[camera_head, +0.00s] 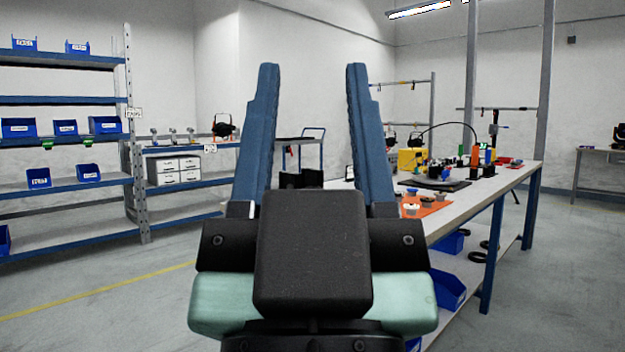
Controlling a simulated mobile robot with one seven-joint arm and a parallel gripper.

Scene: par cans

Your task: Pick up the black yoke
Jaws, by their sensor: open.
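My gripper (312,72) fills the middle of the view, its two long blue fingers pointing up and spread wide apart. It is open, with nothing seen held between the fingertips. A dark shape (300,180) shows low between the fingers, just beyond the black wrist block that hides its lower part. I cannot tell whether it is the black yoke. Several small black items (433,170) stand on the workbench (466,202) to the right of my gripper, too small to tell a yoke among them.
An orange mat (437,208) with small round parts lies on the bench's near end. A yellow box (408,158) stands farther back. Blue bins (447,289) and black rings (480,245) are on its lower shelf. Shelving (70,188) stands left. Open floor (125,285) lies between.

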